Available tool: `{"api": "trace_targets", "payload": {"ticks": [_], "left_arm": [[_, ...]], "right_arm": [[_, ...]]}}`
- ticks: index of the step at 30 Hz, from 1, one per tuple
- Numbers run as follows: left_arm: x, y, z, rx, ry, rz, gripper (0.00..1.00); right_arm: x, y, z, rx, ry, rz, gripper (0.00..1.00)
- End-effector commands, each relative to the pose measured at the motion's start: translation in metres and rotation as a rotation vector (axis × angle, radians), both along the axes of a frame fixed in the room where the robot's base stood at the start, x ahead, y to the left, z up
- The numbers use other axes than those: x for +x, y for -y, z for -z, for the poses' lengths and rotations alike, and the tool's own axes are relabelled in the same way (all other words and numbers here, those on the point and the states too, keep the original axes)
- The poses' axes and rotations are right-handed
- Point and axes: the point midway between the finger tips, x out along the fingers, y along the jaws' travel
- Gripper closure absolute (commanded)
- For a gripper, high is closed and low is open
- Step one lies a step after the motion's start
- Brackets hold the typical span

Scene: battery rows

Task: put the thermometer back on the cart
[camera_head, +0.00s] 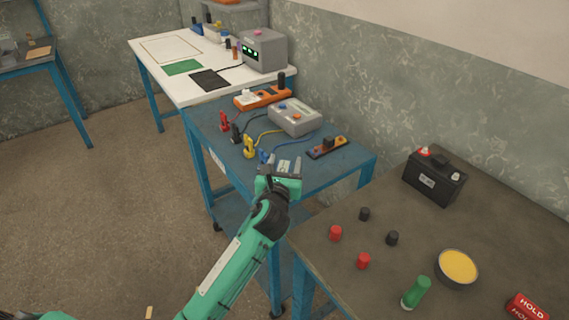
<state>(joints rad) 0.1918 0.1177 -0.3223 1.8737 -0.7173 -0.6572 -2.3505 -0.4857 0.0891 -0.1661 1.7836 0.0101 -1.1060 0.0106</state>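The blue cart (345,170) stands in the middle, with testing gear on its top. I cannot pick out the thermometer for certain. A small orange and black tool (327,148) lies at the cart's right end, but I cannot tell what it is. My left gripper (289,165) is over the cart's near edge, to the left of that tool and apart from it. Its grey fingers are small and seen from behind, so I cannot tell whether they are open or hold something. My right gripper is out of view.
A grey tester (294,117) with coloured clamps and an orange strip (263,96) occupy the cart. A white table (150,52) adjoins behind. A dark table (340,260) at right holds a battery (434,178), caps, a yellow-filled bowl (457,267) and a green bottle (416,292).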

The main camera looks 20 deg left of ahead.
Motion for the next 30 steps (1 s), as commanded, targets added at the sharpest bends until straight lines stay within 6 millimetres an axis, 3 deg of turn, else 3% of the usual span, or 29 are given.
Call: {"api": "trace_targets", "payload": {"ticks": [11,24,30], "left_arm": [[-0.004,0.001,-0.003,0.000,-0.001,0.001,0.46],[-0.087,0.011,-0.002,0.000,-0.002,0.002,0.46],[-0.112,0.014,-0.002,0.000,-0.001,0.000,0.46]], "right_arm": [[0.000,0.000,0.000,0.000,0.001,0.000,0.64],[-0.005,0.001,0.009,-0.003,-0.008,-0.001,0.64],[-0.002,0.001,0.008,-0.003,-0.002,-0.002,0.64]]}}
